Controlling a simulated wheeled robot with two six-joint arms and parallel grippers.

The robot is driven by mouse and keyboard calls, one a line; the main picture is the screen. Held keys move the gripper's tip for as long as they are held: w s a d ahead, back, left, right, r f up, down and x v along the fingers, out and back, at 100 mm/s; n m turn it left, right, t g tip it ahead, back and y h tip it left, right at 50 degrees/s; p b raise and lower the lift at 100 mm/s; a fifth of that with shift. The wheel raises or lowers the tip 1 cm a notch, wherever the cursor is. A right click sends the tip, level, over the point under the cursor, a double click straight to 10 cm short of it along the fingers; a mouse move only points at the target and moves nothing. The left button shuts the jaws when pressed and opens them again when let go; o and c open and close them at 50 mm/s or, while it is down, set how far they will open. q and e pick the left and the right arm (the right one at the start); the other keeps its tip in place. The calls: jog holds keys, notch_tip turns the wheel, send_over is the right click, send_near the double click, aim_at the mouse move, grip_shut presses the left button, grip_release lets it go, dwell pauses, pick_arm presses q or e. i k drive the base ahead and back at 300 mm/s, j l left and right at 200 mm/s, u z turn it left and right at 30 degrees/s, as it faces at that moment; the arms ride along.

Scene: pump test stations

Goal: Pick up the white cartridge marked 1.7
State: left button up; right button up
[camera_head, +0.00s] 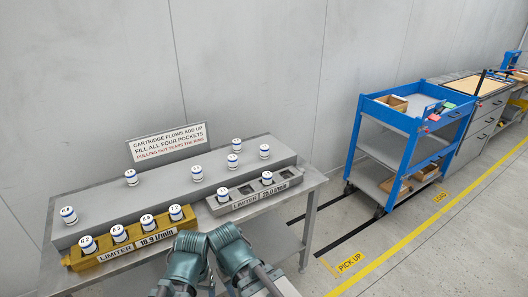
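Several white cartridges with blue bands stand upright on the bench at left. Loose ones stand on the grey raised block (100,210), including a left one (68,215), a middle one (131,178) and a right one (264,151). Their marks are too small to read, so I cannot tell which is 1.7. The yellow limiter holder (80,264) has a cartridge in each pocket. The grey limiter holder (215,210) bears two cartridges, at its left (223,194) and middle right (267,178).
A sign (168,144) stands behind the block. A blue trolley (398,120) with small boxes stands to the right, apart from the bench. Drawer cabinets (487,115) stand farther right. Floor is clear around the yellow line (430,227) and the PICK UP mark (350,262).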

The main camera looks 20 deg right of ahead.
aim_at(264, 148)
jog(key=i+l, duration=0.2)
jog(key=l, duration=0.2)
jog(key=i+l, duration=0.2)
jog(key=l, duration=0.2)
jog(key=i+l, duration=0.2)
jog(key=l, duration=0.15)
jog(key=i+l, duration=0.2)
jog(key=l, duration=0.2)
jog(key=i+l, duration=0.2)
jog(key=l, duration=0.2)
jog(key=i+l, duration=0.2)
jog(key=l, duration=0.2)
